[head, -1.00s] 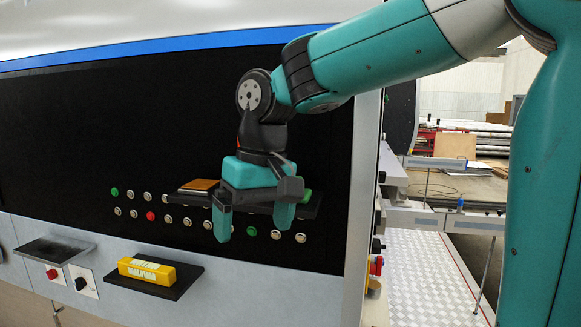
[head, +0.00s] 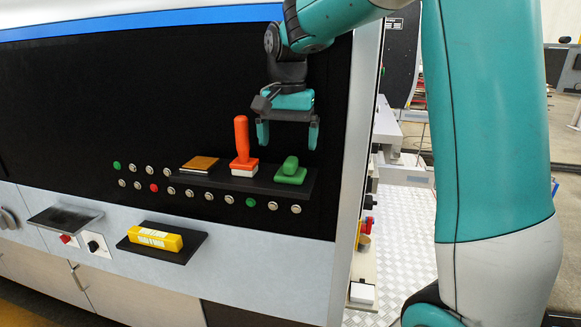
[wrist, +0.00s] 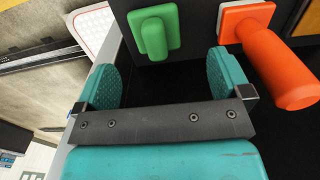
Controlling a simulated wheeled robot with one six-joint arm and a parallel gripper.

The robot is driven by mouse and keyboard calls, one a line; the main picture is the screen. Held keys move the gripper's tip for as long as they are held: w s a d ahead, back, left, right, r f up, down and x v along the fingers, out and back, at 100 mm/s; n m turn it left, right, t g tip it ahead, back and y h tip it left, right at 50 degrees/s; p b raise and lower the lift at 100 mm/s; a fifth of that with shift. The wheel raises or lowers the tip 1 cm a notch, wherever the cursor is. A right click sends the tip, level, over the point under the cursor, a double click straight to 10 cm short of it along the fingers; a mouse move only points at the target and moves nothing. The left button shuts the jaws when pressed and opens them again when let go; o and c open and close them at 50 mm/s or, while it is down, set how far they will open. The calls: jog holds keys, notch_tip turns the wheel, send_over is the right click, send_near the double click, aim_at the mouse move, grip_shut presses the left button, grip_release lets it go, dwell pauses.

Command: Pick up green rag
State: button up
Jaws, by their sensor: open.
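The green rag (head: 291,171) sits at the right end of a black shelf on the dark panel. It looks like a flat green pad with a raised grip. In the wrist view the green rag (wrist: 155,35) lies beyond the fingertips, roughly between them from side to side. My gripper (head: 288,138) is open and empty, with its fingers pointing down above the rag and apart from it. In the wrist view my gripper (wrist: 165,75) shows both teal fingers spread wide.
An orange-handled tool (head: 242,147) stands on the shelf (head: 218,177) just left of the rag, close to one finger in the wrist view. A brown flat pad (head: 200,163) lies farther left. A yellow block (head: 155,238) rests on a lower shelf. Push buttons line the panel.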

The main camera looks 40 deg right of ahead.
aim_at(291, 159)
jog(key=shift+s+d+f+p, duration=0.15)
jog(key=shift+f+p, duration=0.5)
jog(key=shift+f, duration=1.05)
jog(key=shift+s+d+f+p, duration=0.1)
jog(key=shift+f+p, duration=0.5)
jog(key=shift+f, duration=1.1)
jog(key=c, duration=1)
